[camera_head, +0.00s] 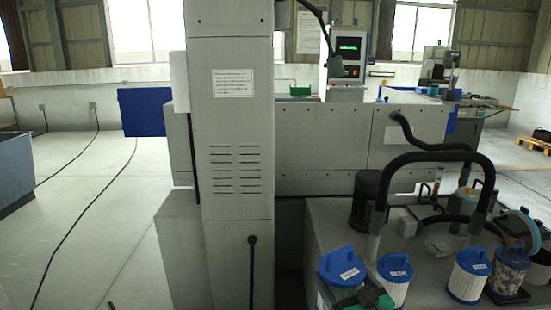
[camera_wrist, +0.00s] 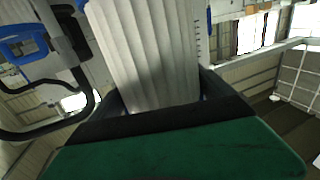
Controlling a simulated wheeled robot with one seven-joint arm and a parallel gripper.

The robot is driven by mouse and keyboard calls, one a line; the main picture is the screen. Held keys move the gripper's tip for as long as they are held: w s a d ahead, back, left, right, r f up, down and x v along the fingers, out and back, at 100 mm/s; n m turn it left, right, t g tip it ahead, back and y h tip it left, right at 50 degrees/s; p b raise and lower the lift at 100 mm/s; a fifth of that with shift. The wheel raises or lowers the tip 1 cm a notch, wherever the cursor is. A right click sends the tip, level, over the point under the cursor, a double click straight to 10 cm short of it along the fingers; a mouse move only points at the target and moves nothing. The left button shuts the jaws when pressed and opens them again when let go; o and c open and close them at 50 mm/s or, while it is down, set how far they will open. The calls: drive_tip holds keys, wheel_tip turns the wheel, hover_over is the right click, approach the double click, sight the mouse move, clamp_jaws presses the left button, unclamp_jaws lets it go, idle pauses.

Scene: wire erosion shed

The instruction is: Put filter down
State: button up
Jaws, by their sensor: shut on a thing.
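The held filter is the leftmost blue-capped white filter (camera_head: 342,268) in the head view, slightly tilted at the front edge of the bench. In the wrist view its white pleated side (camera_wrist: 147,50) rises from between the jaws. My gripper (camera_head: 370,299), with green and black parts, is shut on it low in the head view; its green body also shows in the wrist view. The held filter's lower end is out of sight. Two more blue-capped white filters (camera_head: 394,278) (camera_head: 468,274) and one dirty speckled filter (camera_head: 508,270) stand to the right on the bench.
The grey bench top (camera_head: 335,220) carries a thick black hose (camera_head: 430,158) arching behind the filters and a dark cylinder (camera_head: 366,200). A disc-shaped part (camera_head: 521,229) stands at the right. A tall grey machine column (camera_head: 230,120) rises to the left, with open floor (camera_head: 90,220) beyond it.

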sight(343, 251)
drive_tip(key=r+p, duration=0.4)
drive_tip(key=p, duration=0.1)
drive_tip(key=r+p, duration=0.2)
drive_tip(key=p, duration=0.1)
drive_tip(key=shift+w+r, duration=0.3)
drive_tip(key=r+p, duration=0.1)
drive_tip(key=p, duration=0.2)
drive_tip(key=shift+a, duration=0.15)
drive_tip(key=shift+f, duration=0.2)
